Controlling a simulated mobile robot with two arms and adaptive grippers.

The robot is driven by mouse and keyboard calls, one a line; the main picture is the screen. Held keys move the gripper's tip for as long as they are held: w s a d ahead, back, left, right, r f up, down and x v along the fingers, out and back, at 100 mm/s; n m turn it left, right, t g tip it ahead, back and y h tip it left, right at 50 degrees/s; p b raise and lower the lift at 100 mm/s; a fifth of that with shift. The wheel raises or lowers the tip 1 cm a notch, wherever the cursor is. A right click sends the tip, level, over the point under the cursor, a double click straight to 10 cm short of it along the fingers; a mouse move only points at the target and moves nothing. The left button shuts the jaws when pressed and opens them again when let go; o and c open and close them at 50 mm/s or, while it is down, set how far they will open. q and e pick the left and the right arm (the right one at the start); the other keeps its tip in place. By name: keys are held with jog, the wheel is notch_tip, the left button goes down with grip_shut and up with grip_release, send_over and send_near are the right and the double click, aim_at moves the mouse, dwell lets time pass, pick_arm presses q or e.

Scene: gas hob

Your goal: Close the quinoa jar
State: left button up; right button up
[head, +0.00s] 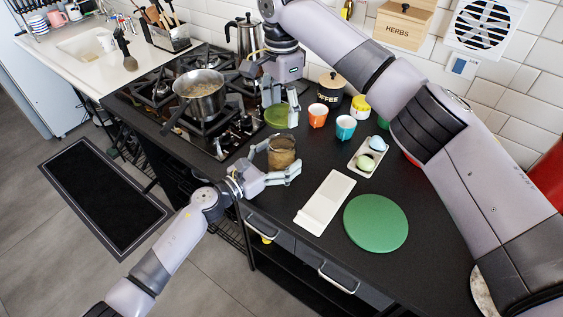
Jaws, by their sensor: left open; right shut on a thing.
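The quinoa jar (282,155), a glass jar with brownish contents, stands upright on the black counter near its front edge. My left gripper (277,161) is open, with its fingers around the jar's near side; I cannot tell whether they touch it. My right gripper (279,112) comes down from above, just behind the jar. It is shut on a green round lid (277,117), held apart from the jar, up and slightly left of it in the picture. The jar's top appears uncovered. My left fingers hide part of the jar's lower side.
A pot (200,95) sits on the gas hob at left. Orange (318,116) and teal (345,128) cups, a coffee canister (331,87) and a small tray (367,157) stand to the right. A white rest (324,203) and green round board (376,223) lie in front.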

aim_at(281, 133)
pick_arm(q)
jog(key=shift+w+d, duration=0.35)
jog(key=shift+d, duration=0.05)
jog(key=shift+c, duration=0.4)
jog(key=c, duration=1.7)
pick_arm(e)
jog(key=shift+f, duration=2.45)
jog(key=shift+f, duration=0.9)
jog(key=shift+f, duration=0.55)
